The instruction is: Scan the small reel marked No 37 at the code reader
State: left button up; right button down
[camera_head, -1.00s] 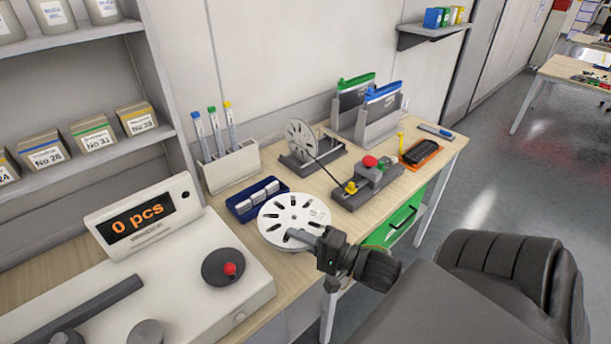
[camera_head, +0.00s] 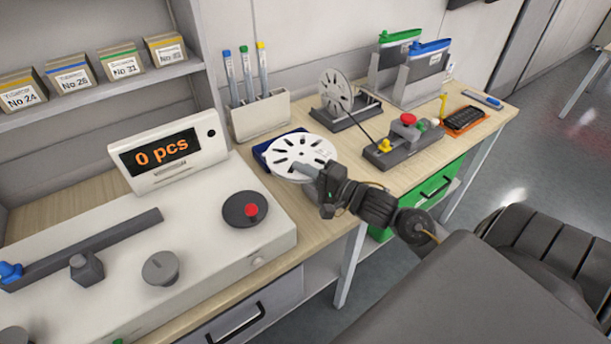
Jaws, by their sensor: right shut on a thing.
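My right gripper (camera_head: 318,176) is shut on the rim of a small white reel (camera_head: 301,153) with dark slots. The reel is held roughly flat at the bench's front part, in front of a blue tray (camera_head: 262,154) and covering most of it. No number is readable on the reel, so I cannot tell whether it is No 37. A second slotted reel (camera_head: 338,88) stands upright in a dark holder farther back. I cannot tell for sure which device is the code reader. My left gripper is not in view.
A white counting machine (camera_head: 210,222) with a "0 pcs" display (camera_head: 168,155) fills the bench's left. A pen holder (camera_head: 262,116), a grey device with a red button (camera_head: 404,140), file holders (camera_head: 408,80) and an orange tray (camera_head: 467,121) stand behind and right. Numbered boxes (camera_head: 122,64) line the shelf.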

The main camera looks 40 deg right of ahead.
jog(key=s+r+p, duration=0.4)
jog(key=s+p, duration=0.3)
jog(key=s, duration=0.1)
dwell(0.4)
